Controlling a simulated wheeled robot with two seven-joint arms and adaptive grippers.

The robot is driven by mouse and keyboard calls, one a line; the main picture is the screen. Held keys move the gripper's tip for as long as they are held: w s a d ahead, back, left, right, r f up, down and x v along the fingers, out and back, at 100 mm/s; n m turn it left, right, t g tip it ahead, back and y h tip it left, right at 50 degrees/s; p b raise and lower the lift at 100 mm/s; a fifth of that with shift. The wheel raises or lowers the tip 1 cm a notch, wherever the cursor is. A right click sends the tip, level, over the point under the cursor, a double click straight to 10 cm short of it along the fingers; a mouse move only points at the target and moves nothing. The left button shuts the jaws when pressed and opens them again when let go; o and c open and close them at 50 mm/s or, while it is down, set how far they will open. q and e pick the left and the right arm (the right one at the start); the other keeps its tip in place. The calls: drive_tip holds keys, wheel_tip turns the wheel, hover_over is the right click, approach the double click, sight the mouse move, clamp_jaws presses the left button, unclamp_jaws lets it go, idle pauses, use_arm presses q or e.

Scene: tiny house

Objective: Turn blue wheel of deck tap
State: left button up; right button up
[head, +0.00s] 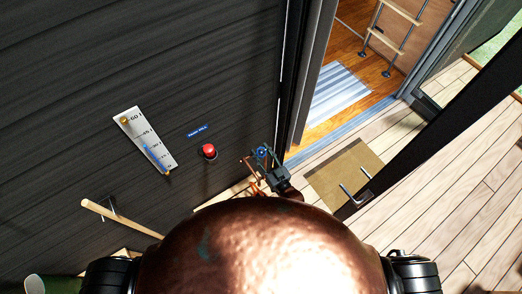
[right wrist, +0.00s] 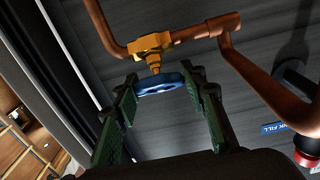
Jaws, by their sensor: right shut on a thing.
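The blue wheel (right wrist: 158,86) of the deck tap sits on a brass valve body (right wrist: 152,46) between copper pipes in the right wrist view. My right gripper (right wrist: 161,82) has its green-faced fingers on either side of the wheel and is shut on it. In the head view the right gripper (head: 268,166) is at the tap beside the dark wall, with a little of the blue wheel (head: 263,152) showing. Its fingertips are small there. My left gripper is not in view.
A red button (head: 208,151), a blue label (head: 197,132) and a white gauge board (head: 146,141) are on the dark wall (head: 90,60). A wooden handle (head: 122,218) juts out lower left. The open doorway, a tan mat (head: 343,174) and bare deck boards lie to the right.

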drive_tip(key=shift+r+m+t+h, duration=0.1)
drive_tip(key=shift+m+t+h, duration=0.2)
drive_tip(key=shift+m+h, duration=0.35)
drive_tip(key=o, duration=1.2)
drive_tip(key=v, duration=1.2)
